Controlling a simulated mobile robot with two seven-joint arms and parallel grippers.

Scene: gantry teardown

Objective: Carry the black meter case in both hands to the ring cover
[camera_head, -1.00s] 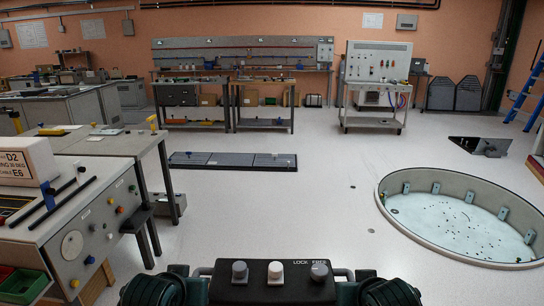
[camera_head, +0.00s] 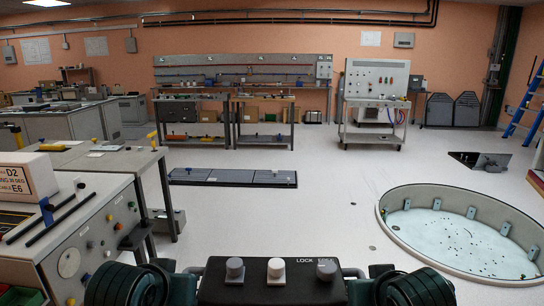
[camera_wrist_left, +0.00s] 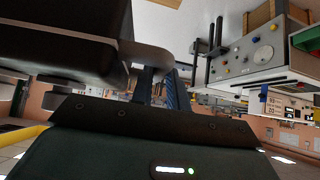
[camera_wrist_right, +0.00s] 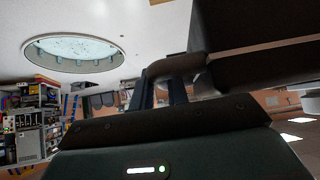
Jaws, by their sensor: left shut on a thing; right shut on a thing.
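The black meter case (camera_head: 300,291) is at the bottom middle of the head view, with three knobs on its top and lettering partly cut. My left gripper (camera_head: 188,272) is shut on its left handle, and my right gripper (camera_head: 355,274) on its right handle. The left wrist view shows the fingers (camera_wrist_left: 160,88) at a handle bar (camera_wrist_left: 150,55) beside the dark case. The right wrist view shows the same on the other side (camera_wrist_right: 167,92). A round, low-walled ring (camera_head: 400,236) with a pale speckled inside lies on the floor to the right; whether this is the ring cover I cannot tell.
A console (camera_head: 125,198) with buttons and a workbench (camera_head: 110,165) stand close on the left. A flat dark platform (camera_head: 232,178) lies ahead on the floor.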

